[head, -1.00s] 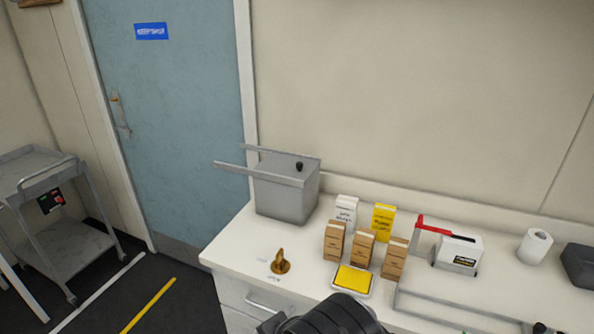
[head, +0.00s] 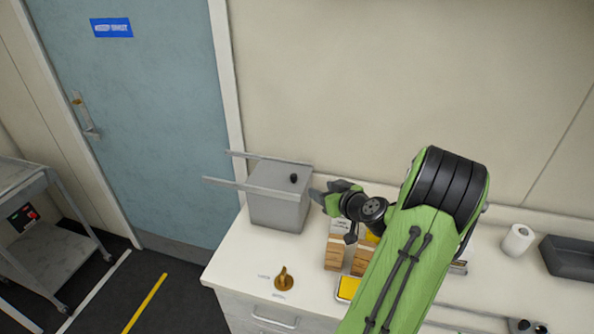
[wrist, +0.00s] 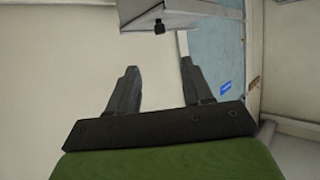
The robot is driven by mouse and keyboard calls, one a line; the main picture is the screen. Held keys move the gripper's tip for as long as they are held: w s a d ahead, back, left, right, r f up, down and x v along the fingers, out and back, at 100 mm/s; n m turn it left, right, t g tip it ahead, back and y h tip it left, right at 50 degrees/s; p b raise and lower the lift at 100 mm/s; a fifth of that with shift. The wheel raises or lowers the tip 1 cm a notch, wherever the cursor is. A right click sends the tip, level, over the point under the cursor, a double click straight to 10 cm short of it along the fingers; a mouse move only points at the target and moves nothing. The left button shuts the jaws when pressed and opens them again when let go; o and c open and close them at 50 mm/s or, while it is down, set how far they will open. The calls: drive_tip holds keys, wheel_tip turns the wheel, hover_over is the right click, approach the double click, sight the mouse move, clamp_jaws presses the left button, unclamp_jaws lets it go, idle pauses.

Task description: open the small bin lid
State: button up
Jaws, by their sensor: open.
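The small bin (head: 275,211) is a grey box on the white counter by the door. Its flat grey lid (head: 270,177) lies shut on top and has a black knob (head: 293,178) near its right edge. Two grey rails stick out to the left at lid height. My gripper (head: 318,193) is open and empty, just right of the bin at about lid height. In the wrist view, the bin (wrist: 185,15) appears upside down at the top, its knob (wrist: 158,27) beyond the gap between my open fingers (wrist: 159,68). The gripper looks apart from the knob.
Brown boxes (head: 335,252) and a yellow-topped tray (head: 348,288) stand on the counter, partly behind my green arm. A small brass object (head: 284,280) is in front of the bin. A paper roll (head: 517,240) and a dark tray (head: 572,259) are at right. The wall is close behind.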

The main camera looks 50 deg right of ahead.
sight(295, 178)
drive_tip(key=p+x, duration=0.4)
drive_tip(key=x, duration=1.1)
drive_tip(key=shift+w+d+f, duration=0.1)
drive_tip(key=shift+w+f, duration=0.1)
drive_tip(key=shift+w, duration=0.15)
drive_tip(key=shift+c, duration=0.3)
clamp_jaws()
